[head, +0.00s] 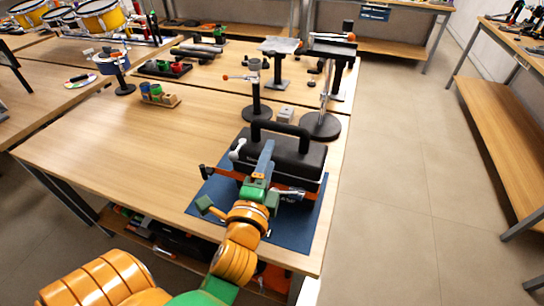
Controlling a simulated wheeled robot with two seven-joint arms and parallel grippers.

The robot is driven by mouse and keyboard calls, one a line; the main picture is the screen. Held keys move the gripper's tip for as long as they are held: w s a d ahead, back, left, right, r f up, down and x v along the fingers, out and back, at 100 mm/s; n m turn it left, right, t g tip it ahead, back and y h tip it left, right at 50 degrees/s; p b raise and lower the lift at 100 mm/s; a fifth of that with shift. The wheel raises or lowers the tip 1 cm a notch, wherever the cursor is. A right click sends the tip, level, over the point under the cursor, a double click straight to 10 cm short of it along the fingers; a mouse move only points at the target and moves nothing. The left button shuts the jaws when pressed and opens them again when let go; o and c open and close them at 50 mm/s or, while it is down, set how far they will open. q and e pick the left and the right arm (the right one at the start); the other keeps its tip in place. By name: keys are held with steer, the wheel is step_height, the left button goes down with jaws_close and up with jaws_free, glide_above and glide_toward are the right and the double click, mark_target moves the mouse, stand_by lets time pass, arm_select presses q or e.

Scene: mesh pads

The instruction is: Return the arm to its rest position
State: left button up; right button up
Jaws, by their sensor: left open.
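My left arm, orange with green parts, reaches in from the lower left of the head view. Its left gripper (243,196) is open at the near side of a black case (290,152) with a top handle. The case stands on a dark blue mat (296,232) at the table's near right corner. The gripper overlaps the case's front in the picture, and I cannot tell whether it touches it. My right gripper is out of view.
The wooden table (120,130) is clear left of the case. Behind it are round-based stands (320,126) and a small block holder with coloured pieces (160,97). A shelf under the table holds loose items. The floor (400,200) at right is open, with another bench (500,120) beyond.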

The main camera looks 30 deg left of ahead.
arm_select(q)
steer(key=s+d+f+n+g+h, duration=0.1)
steer(key=s+f+n+g, duration=0.1)
steer(key=f, duration=0.3)
steer(key=s+d+f+n+g+h, duration=0.1)
steer(key=s+f+n+g+h, duration=0.1)
steer(key=f, duration=0.4)
steer(key=s+d+f+n+g+h, duration=0.1)
steer(key=s+f+n+g, duration=0.3)
steer(key=f+n+g, duration=0.1)
steer(key=shift+s+d+f, duration=0.2)
steer(key=shift+f, duration=0.5)
steer(key=s+d+f+n+g+h, duration=0.25)
steer(key=s+f+g, duration=0.2)
steer(key=s, duration=0.35)
step_height(320, 180, down, 16)
steer(key=s+r, duration=0.1)
steer(key=s+a+f+g, duration=0.2)
steer(key=s+f, duration=1)
steer(key=shift+s, duration=0.35)
steer(key=shift+y, duration=0.25)
